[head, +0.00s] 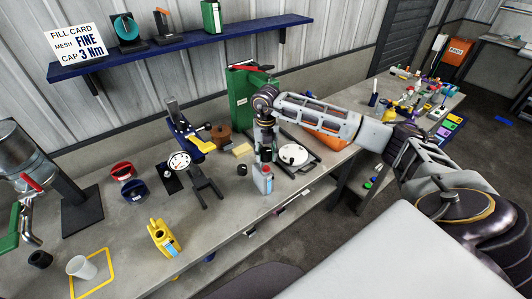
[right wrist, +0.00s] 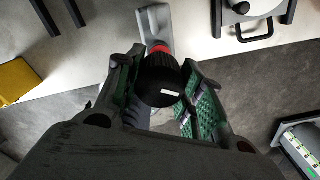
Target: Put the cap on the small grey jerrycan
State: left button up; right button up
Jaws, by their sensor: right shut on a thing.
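The small grey jerrycan (head: 262,183) stands upright near the front edge of the workbench, below my right gripper (head: 265,152). In the right wrist view, the right gripper (right wrist: 158,92) is shut on a round black cap (right wrist: 160,82), with a finger on either side. The cap lines up with a red ring (right wrist: 158,47) at the top of the grey jerrycan (right wrist: 153,20). Whether the cap is seated on the neck or just above it, I cannot tell. My left gripper is not in view.
A white round-lidded device (head: 293,154) stands just right of the jerrycan. A green can (head: 242,95) is behind.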

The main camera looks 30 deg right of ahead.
aim_at(266, 167)
jog(key=shift+f, duration=0.2)
jog(key=shift+f+b, duration=1.1)
jog(key=shift+f, duration=0.8)
jog(key=shift+f+b, duration=0.5)
jog(key=shift+f, duration=0.2)
jog(key=shift+s+f+b, duration=0.1)
jog(key=shift+f+b, duration=0.85)
jog(key=shift+b, duration=0.05)
dwell(3.4)
dwell(0.4)
jog(key=o, duration=0.8)
